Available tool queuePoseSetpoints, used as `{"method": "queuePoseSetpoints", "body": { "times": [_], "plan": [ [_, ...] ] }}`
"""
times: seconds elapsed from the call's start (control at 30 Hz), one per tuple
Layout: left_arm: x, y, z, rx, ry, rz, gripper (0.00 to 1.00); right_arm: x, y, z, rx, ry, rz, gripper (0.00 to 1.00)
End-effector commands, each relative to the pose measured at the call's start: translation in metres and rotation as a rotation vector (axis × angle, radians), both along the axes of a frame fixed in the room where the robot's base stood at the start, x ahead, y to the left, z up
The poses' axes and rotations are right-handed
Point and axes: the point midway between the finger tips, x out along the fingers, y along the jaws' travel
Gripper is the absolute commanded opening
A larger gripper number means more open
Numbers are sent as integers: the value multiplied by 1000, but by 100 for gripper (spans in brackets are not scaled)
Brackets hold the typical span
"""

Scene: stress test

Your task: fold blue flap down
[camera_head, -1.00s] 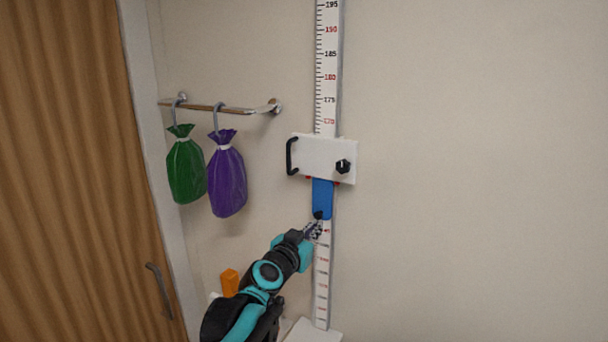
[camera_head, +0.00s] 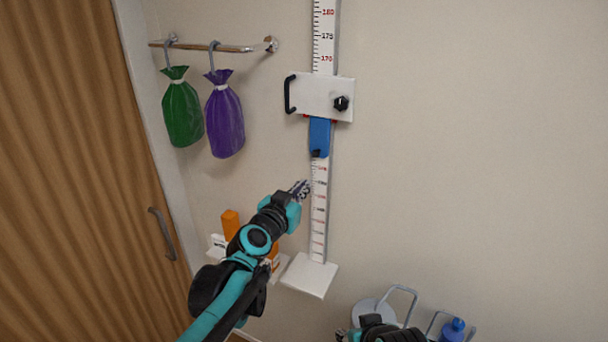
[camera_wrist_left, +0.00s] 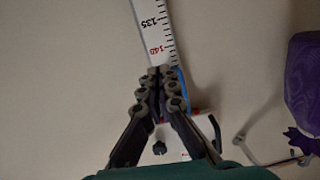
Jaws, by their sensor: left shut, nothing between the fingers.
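The blue flap (camera_head: 319,134) extends below the white sliding plate (camera_head: 313,97), along the wall ruler (camera_head: 319,205), with a black tip at its lower end. My left gripper (camera_head: 300,188) is shut and empty, below and left of the flap's tip, apart from it in the picture. In the left wrist view, the shut fingers (camera_wrist_left: 160,75) cover most of the flap; only a thin blue edge (camera_wrist_left: 183,82) shows beside them. A dark part of what looks like my right gripper (camera_head: 350,335) is at the bottom edge, its jaws unclear.
Green (camera_head: 182,110) and purple (camera_head: 225,118) bags hang from a rail (camera_head: 205,46) at left. The ruler ends in a white foot plate (camera_head: 309,275). An orange item (camera_head: 230,222) stands behind my left arm. A wire holder with a blue bottle (camera_head: 452,330) is lower right. Right wall is clear.

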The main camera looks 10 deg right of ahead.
Motion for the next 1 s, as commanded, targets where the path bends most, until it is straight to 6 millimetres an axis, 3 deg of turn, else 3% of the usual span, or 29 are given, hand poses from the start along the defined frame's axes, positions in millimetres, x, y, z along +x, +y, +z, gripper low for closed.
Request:
{"method": "queuePoseSetpoints", "body": {
  "times": [0.33,1.0],
  "plan": [
    [-34,21,-40,-1,1,0,0,0,0,-7,0,0,0,40],
    [-43,29,-52,5,12,-1,0,0,0,-14,0,0,0,40]
  ]
}}
